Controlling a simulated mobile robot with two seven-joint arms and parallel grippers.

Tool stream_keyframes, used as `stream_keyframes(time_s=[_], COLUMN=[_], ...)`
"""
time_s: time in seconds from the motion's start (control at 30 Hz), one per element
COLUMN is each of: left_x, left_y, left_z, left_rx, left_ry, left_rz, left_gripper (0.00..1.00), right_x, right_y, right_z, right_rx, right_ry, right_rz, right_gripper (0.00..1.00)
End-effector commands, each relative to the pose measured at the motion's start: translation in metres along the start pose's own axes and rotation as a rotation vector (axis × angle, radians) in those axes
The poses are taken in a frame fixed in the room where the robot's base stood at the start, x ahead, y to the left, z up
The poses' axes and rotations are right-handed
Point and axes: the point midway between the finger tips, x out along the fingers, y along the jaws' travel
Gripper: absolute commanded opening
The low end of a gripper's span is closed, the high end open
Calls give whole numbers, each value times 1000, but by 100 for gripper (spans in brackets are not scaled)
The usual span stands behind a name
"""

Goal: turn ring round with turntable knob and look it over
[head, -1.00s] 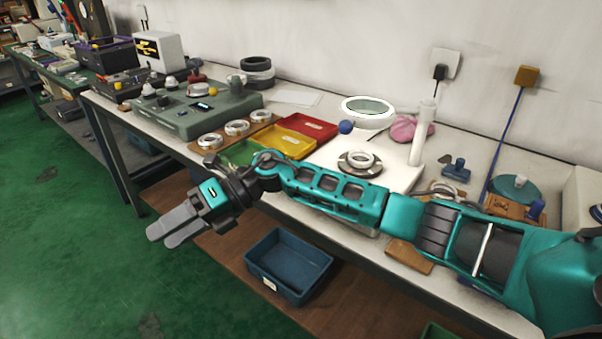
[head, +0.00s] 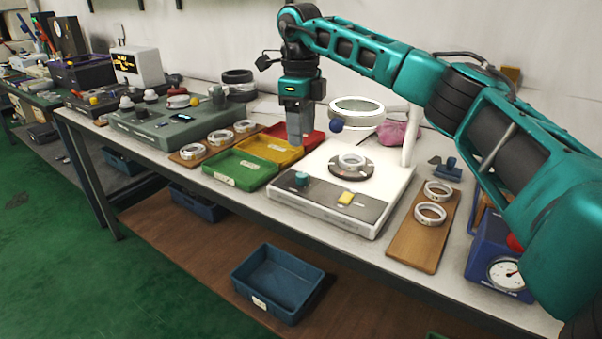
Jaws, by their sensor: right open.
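A silver ring (head: 352,159) lies flat on the dark round turntable (head: 336,170) of a white inspection station (head: 395,185). The station's dark front panel carries a teal knob (head: 302,179) and a yellow piece (head: 346,198); I cannot tell for sure which is the turntable knob. A round magnifier (head: 356,108) with a blue ball stands behind the ring. My right gripper (head: 298,141) is open and empty, fingers pointing down, at the station's left side and in front of the red tray. It is apart from the ring and the knob. My left gripper is out of view.
Green (head: 240,170), yellow (head: 272,149) and red (head: 310,146) trays stand left of the station. A wooden board (head: 408,248) with two rings lies to its right, near a blue gauge box (head: 490,250). A white post (head: 411,135) rises behind.

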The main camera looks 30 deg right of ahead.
Motion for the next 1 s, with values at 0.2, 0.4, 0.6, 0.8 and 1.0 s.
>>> stream_keyframes(time_s=[0.2,0.4,0.6,0.8,1.0], left_x=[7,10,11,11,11], left_y=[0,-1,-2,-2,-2], left_z=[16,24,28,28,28], left_rx=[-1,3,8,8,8], left_ry=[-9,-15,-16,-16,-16], left_rz=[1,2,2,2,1], left_gripper=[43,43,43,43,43], right_x=[51,86,103,106,106], right_y=[1,1,1,1,1], right_z=[-1,0,0,0,0], right_rx=[0,-1,-1,-1,-1], right_ry=[3,0,-1,-2,-2], right_rz=[3,2,2,2,2], right_gripper=[56,56,56,56,51])
